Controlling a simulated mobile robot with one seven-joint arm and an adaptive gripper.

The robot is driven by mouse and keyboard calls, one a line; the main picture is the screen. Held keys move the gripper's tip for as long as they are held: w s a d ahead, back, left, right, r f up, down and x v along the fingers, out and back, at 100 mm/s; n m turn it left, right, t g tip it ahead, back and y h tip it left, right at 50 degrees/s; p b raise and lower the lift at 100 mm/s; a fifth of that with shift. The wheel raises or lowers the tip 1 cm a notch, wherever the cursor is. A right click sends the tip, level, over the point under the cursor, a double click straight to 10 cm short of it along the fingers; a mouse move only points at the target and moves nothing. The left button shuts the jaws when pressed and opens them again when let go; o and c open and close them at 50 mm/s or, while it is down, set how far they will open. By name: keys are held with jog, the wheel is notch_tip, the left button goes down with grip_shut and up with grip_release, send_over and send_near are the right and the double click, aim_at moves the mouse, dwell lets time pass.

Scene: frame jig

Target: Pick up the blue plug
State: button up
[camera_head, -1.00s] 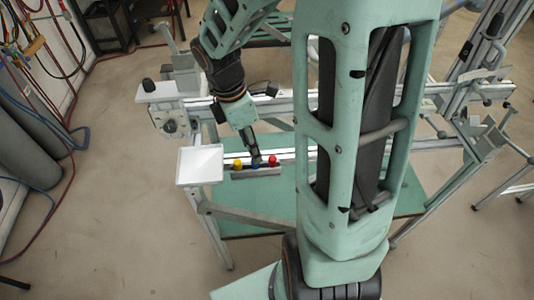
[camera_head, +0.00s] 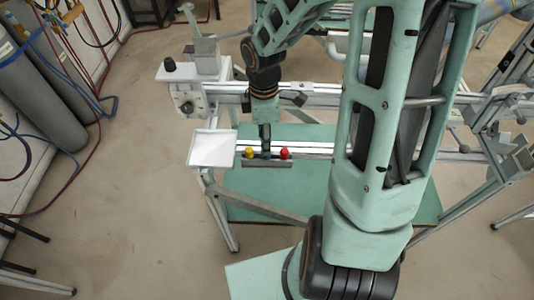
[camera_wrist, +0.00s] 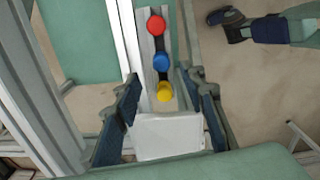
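The blue plug (camera_wrist: 161,61) sits on a narrow grey rail (camera_wrist: 147,62), between the red plug (camera_wrist: 156,24) and the yellow plug (camera_wrist: 165,92) in the wrist view. My gripper (camera_wrist: 161,76) is open, its fingers on either side of the row, with nothing held. The fingertips lie near the blue and yellow plugs in the picture; their height above them is unclear. In the head view my gripper (camera_head: 265,142) points down at the row between the yellow plug (camera_head: 249,152) and red plug (camera_head: 284,153). The blue plug there is mostly hidden by the fingers.
A white tray (camera_head: 212,148) stands left of the row and shows below the yellow plug in the wrist view (camera_wrist: 168,135). A long aluminium frame beam (camera_head: 330,90) runs behind the row. A green board (camera_head: 300,195) lies below. Gas cylinders (camera_head: 45,95) stand at the left.

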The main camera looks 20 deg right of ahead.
jog(key=f, duration=0.5)
jog(key=shift+s+d, duration=0.25)
jog(key=c, duration=0.9)
